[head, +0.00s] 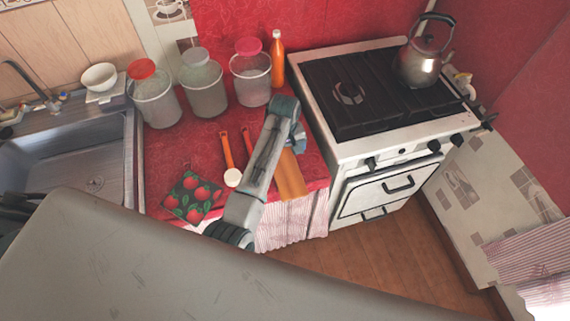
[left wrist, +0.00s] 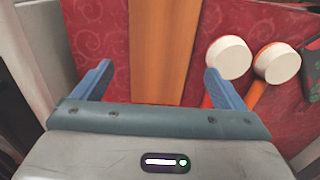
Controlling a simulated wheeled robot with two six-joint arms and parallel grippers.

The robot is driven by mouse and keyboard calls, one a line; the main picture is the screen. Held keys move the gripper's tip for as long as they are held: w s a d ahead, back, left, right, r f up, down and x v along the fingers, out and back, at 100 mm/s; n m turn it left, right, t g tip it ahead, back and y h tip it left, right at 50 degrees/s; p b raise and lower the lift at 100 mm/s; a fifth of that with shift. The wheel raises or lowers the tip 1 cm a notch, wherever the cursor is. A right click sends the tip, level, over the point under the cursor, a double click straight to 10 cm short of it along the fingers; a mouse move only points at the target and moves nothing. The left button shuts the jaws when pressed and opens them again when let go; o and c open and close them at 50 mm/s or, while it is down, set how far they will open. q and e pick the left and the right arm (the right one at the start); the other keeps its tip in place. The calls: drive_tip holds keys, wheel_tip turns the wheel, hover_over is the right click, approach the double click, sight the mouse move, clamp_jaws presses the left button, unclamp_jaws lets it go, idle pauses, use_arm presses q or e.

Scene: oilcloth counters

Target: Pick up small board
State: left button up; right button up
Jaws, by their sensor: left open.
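The small board (head: 291,178) is a narrow, plain orange-brown wooden piece lying on the red counter near its front edge, partly hidden by my left arm in the head view. In the left wrist view the board (left wrist: 161,45) runs up the picture between the fingers. My left gripper (head: 298,140) is over the board, with its two blue fingers (left wrist: 158,80) open on either side of it. A gap shows between each finger and the board, and nothing is held. How high the fingertips are above the counter I cannot tell. My right gripper is not in view.
Two orange-handled utensils (head: 227,150) with white round heads lie left of the board. Several lidded jars (head: 204,92) and an orange bottle (head: 277,58) stand behind. The stove (head: 352,140) is close on the right.

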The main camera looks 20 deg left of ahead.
sight(284, 163)
use_arm(q)
drive_tip(key=shift+f, duration=0.35)
drive_tip(key=shift+w+f, duration=0.15)
drive_tip(key=shift+f, duration=0.15)
drive_tip(key=f, duration=0.1)
drive_tip(key=f+p, duration=0.2)
drive_tip(key=f, duration=0.1)
drive_tip(key=shift+a+f, duration=0.1)
drive_tip(key=shift+a, duration=0.2)
drive_tip(key=shift+w+f, duration=0.1)
drive_tip(key=shift+f, duration=0.2)
drive_tip(key=shift+c, duration=0.4)
drive_tip(key=c, duration=0.8)
drive_tip(key=shift+o, duration=0.2)
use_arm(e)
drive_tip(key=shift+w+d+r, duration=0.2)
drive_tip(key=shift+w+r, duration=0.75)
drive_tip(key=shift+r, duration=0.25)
